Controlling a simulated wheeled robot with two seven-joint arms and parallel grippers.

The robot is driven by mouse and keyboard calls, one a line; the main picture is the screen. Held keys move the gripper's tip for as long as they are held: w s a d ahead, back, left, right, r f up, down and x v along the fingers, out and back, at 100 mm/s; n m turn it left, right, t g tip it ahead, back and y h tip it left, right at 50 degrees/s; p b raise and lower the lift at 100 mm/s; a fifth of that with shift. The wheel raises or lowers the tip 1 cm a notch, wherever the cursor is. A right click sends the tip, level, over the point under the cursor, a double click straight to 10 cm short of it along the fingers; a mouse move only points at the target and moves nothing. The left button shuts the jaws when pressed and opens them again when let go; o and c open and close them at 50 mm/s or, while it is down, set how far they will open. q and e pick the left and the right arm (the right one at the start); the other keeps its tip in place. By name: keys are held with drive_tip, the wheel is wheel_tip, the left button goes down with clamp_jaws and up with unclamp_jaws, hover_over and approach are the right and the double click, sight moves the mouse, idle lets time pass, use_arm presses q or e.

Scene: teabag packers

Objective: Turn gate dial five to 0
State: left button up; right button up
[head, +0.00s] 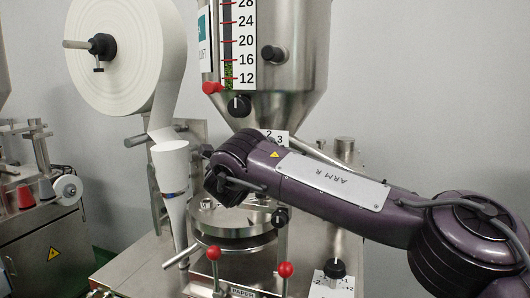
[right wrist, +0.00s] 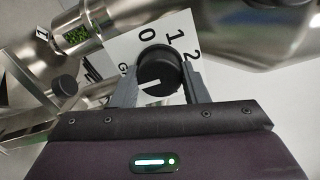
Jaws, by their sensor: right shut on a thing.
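The gate dial (right wrist: 159,66) is a round black knob with a white pointer line, on a white plate (right wrist: 122,48) marked 0, 1 and 2. The pointer line is on the knob's lower left side in the right wrist view, away from the 0. My right gripper (right wrist: 157,80) is shut on the knob, one grey finger on each side. In the head view my right arm hides the knob; only a plate edge (head: 281,134) with 2 and 3 shows above it. My left gripper is not in view.
A steel hopper (head: 295,75) with a level scale and a black knob (head: 240,104) stands above. A paper roll (head: 125,55) hangs at the left. Red-ball levers (head: 285,269) and another black dial (head: 334,268) are at the front. Bare wall is at the right.

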idle(0.5)
drive_tip(key=o, duration=1)
drive_tip(key=shift+c, duration=0.2)
drive_tip(key=b+v, duration=0.5)
drive_tip(key=v, duration=0.2)
drive_tip(key=shift+s+a, duration=0.15)
drive_tip(key=shift+s, duration=0.15)
drive_tip(key=shift+s, duration=0.1)
